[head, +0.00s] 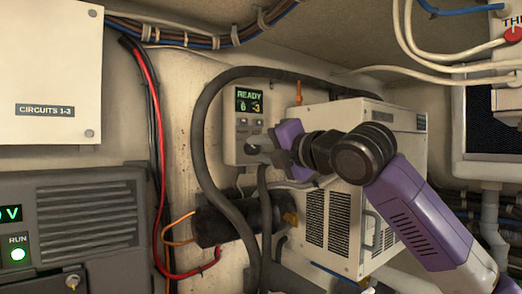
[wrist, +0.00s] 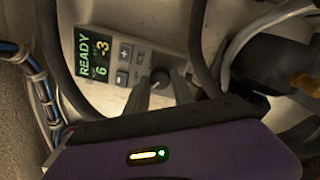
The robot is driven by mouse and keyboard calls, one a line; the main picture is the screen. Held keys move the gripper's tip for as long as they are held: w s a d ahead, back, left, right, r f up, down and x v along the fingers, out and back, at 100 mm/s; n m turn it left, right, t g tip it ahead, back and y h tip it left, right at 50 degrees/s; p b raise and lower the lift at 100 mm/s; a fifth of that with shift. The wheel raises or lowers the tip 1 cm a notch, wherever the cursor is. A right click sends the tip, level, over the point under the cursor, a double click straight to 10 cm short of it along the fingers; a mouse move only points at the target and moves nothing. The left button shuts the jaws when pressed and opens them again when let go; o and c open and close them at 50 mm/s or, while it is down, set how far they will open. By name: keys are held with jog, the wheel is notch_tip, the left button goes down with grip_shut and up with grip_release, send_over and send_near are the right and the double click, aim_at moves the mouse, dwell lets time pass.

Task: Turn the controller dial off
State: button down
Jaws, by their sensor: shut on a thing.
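The controller (head: 229,125) is a pale grey wall unit with a lit green screen reading READY, 6 and -3, and small buttons under it. It also shows tilted in the wrist view (wrist: 113,43). Its dark round dial (wrist: 159,79) sits below the buttons, between my fingertips. My gripper (head: 259,146) reaches in from the right at the controller's lower part. In the wrist view my gripper (wrist: 159,88) is shut on the dial, one finger on each side. In the head view the fingers mostly hide the dial. Its pointer mark cannot be made out.
A white vented box (head: 345,205) stands right of the controller, close under my arm. A thick dark hose (head: 203,150) loops around the controller. A black cylinder (head: 225,224) with an orange wire lies below. A grey unit with a RUN light (head: 85,225) stands left.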

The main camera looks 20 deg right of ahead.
jog(key=shift+f+n, duration=0.15)
jog(key=shift+n, duration=1.05)
jog(key=shift+a, duration=0.1)
jog(key=c, duration=1.1)
grip_release()
jog(key=b+v, duration=0.2)
jog(key=v, duration=0.6)
